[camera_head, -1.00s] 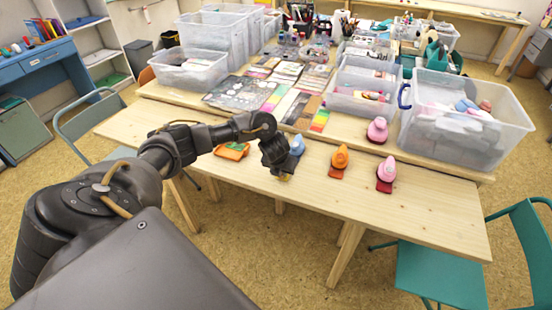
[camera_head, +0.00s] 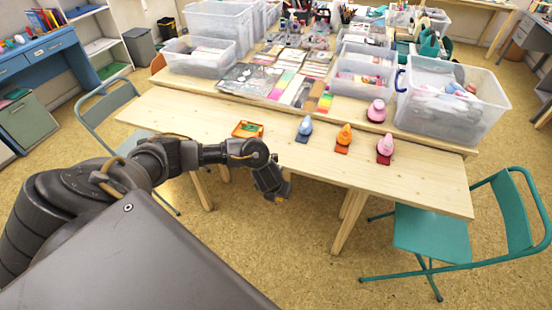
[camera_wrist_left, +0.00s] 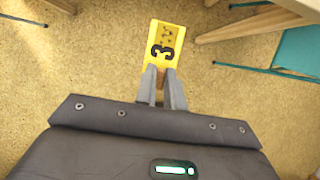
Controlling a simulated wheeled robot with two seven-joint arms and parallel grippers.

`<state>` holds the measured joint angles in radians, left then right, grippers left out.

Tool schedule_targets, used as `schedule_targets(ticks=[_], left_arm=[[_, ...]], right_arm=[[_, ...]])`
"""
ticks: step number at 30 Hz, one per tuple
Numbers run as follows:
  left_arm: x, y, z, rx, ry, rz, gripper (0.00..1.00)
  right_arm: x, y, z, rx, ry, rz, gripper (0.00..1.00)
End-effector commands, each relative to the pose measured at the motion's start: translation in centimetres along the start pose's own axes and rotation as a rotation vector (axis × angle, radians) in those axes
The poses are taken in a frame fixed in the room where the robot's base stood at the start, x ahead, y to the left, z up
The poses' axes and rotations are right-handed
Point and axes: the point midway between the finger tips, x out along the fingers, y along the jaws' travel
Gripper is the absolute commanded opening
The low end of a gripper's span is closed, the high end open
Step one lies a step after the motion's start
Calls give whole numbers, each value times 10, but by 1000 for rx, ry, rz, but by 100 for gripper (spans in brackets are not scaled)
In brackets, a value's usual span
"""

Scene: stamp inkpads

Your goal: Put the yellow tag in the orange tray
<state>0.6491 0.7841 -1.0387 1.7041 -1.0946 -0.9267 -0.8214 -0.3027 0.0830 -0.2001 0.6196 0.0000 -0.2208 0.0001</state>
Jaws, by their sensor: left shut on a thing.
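My left gripper (camera_head: 279,194) is shut on the yellow tag (camera_wrist_left: 166,42), which bears a black 3 and sticks out beyond the fingertips in the left wrist view. The fingers (camera_wrist_left: 163,86) pinch its lower end, with the floor behind it. My right gripper is not in view.
Blue (camera_head: 304,129), orange (camera_head: 344,137) and pink (camera_head: 385,147) stamp-like items stand on the table (camera_head: 420,185) right of the tray. Clear bins and sheets fill the back. Chairs stand at left (camera_head: 107,107) and right (camera_head: 432,235). The table's front strip is mostly clear.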

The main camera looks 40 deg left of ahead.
Motion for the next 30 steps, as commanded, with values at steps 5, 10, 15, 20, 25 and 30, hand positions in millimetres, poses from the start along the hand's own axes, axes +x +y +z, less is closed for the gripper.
schedule_targets(ticks=[5, 10, 15, 20, 25, 30], left_arm=[[-2, 0, -4, -3, -1, 1, 0], [-3, -3, -5, -11, -1, 4, 0], [-8, -21, -7, -84, -3, 32, 0], [-17, -44, -11, -203, -5, 84, 0], [-24, -57, -12, -303, -10, 130, 0], [-35, -78, -18, -433, -12, 181, 0]], right_arm=[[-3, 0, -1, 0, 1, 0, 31], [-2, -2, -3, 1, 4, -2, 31], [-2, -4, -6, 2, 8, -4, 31], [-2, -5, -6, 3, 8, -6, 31], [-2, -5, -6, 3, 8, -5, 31], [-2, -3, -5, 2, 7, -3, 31]])
